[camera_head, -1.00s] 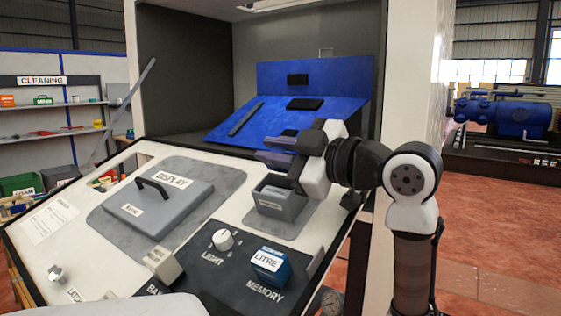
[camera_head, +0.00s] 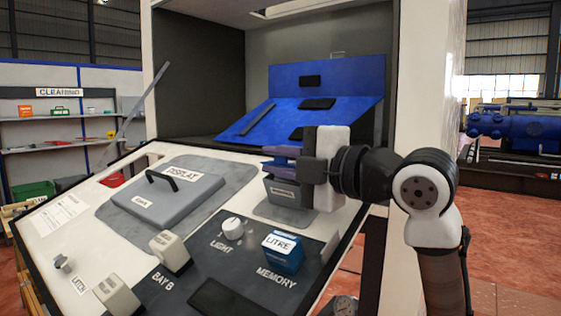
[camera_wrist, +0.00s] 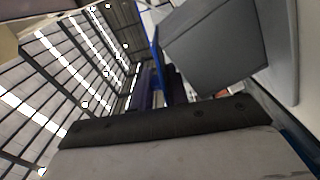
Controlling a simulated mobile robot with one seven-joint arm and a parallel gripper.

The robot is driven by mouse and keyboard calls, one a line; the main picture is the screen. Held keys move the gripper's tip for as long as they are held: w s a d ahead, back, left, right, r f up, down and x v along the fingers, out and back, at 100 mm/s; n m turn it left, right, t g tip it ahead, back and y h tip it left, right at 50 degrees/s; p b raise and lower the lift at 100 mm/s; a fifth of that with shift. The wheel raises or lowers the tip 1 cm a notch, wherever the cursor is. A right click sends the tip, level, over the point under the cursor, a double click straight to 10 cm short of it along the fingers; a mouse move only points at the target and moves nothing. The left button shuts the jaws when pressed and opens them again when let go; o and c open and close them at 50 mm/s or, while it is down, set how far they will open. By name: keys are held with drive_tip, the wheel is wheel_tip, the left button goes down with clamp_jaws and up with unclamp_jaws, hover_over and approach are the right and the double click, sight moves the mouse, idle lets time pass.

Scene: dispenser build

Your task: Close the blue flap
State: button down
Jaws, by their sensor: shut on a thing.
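My gripper (camera_head: 281,159) is level, with its dark purple fingers one above the other just over a small grey bin (camera_head: 283,193) on the sloping panel. In the wrist view, the fingers (camera_wrist: 157,88) are close together with a thin blue plate (camera_wrist: 156,45), seen edge-on, between them. It appears to be the blue flap; its outline is mostly hidden by the fingers in the head view. The grey bin also shows large beside the fingers in the wrist view (camera_wrist: 215,45). Whether bin and fingers touch, I cannot tell.
A large blue board (camera_head: 270,125) with black pads stands behind, inside the cabinet. The panel carries a grey display lid (camera_head: 165,195) with a handle, a white knob (camera_head: 233,228), cream blocks (camera_head: 170,250) and a blue litre block (camera_head: 283,252). A white cabinet post (camera_head: 423,80) rises behind my arm.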

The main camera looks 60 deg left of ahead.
drive_tip(key=shift+f+n, duration=0.1)
drive_tip(key=shift+n, duration=0.2)
drive_tip(key=c, duration=1.4)
unclamp_jaws()
drive_tip(key=shift+c, duration=0.2)
drive_tip(key=shift+f, duration=0.1)
